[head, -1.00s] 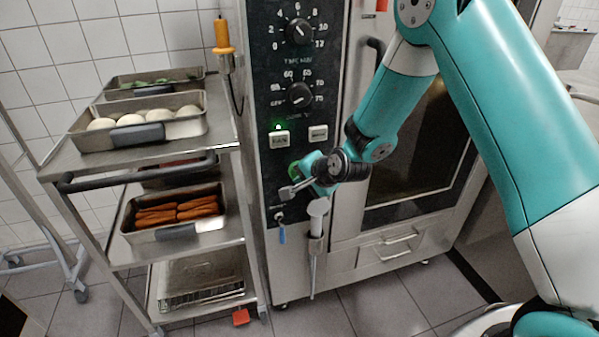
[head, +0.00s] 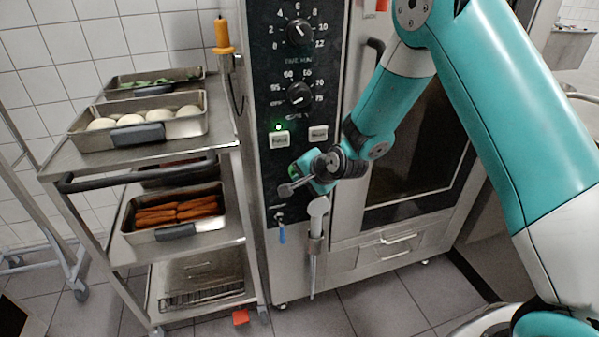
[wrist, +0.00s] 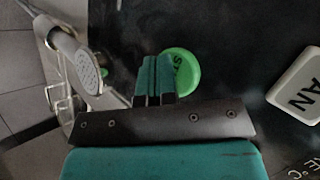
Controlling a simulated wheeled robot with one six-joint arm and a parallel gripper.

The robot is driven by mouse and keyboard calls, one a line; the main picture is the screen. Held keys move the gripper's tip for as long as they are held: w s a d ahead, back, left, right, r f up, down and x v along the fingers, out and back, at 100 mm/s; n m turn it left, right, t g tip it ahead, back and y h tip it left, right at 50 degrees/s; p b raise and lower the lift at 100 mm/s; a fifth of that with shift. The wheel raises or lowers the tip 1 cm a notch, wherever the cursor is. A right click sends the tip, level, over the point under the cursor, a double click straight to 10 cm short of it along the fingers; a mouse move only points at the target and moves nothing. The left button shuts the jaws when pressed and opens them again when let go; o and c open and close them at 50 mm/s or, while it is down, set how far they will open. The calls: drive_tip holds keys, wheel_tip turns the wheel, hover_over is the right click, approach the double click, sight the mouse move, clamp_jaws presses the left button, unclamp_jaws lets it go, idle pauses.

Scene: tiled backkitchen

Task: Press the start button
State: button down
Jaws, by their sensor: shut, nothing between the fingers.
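The green start button (wrist: 188,72) is on the black control panel (wrist: 225,35). In the wrist view it shows just right of the fingertips, partly hidden behind them; part of its lettering, "ST", is visible. In the head view only a green sliver of the button (head: 293,171) shows behind my gripper (head: 288,188). My gripper is shut and empty, its fingers (wrist: 155,78) together in front of the panel, overlapping the button's left edge in the wrist view. I cannot tell whether the fingertips touch it.
A white button (head: 279,140) sits below a lit green lamp (head: 278,127), with another white button (head: 318,134) beside it. A hand shower (head: 317,210) hangs below my gripper. A trolley (head: 103,160) with food pans stands left of the oven (head: 345,262).

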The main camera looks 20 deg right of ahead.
idle(0.6)
drive_tip(key=shift+s, duration=0.7)
drive_tip(key=s, duration=0.5)
idle(0.5)
